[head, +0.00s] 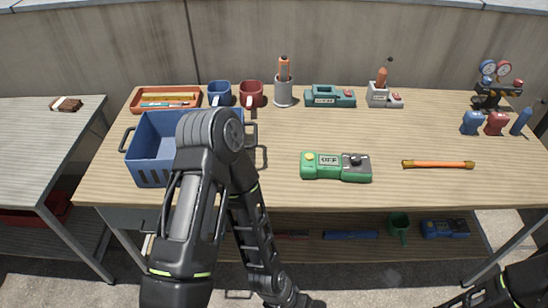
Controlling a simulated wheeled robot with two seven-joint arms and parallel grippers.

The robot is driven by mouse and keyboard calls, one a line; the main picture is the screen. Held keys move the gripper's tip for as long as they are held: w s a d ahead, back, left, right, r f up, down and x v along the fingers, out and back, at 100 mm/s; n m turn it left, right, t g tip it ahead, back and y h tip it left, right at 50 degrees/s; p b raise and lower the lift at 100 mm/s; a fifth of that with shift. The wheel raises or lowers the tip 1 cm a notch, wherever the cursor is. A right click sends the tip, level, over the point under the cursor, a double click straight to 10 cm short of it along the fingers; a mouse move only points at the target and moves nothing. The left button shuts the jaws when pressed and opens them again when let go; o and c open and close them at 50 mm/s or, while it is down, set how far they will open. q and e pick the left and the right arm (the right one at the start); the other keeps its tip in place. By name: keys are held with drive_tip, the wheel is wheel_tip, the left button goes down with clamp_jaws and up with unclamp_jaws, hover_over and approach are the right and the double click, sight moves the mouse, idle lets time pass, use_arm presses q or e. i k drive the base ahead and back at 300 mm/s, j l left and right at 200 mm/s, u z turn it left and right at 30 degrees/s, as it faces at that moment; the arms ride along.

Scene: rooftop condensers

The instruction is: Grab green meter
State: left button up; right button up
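A green meter (335,167) lies on the wooden workbench, near the middle of its front half. It has a display reading OFF, a yellow knob at its left end and a dark grey part at its right end. A second, teal device with a display (330,96) lies further back on the bench. My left arm rises in front of the blue crate and bends back down towards the bottom edge; its gripper is out of view. Only part of my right arm shows at the bottom right corner, without its gripper.
A blue crate (150,177) stands at left, partly hidden by my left arm. Mugs, a grey holder (284,92) and an orange tray (166,97) line the back. An orange-handled rod (438,164) lies right of the meter. The bench around the meter is clear.

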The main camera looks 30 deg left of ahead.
sight(323, 166)
drive_tip(key=u, duration=0.4)
drive_tip(key=k+j+z, duration=0.1)
drive_tip(key=z, duration=0.35)
drive_tip(key=k+z, duration=0.1)
drive_tip(key=z, duration=0.4)
drive_tip(key=k+z, duration=0.1)
drive_tip(key=z, duration=0.35)
drive_tip(key=k+j, duration=0.05)
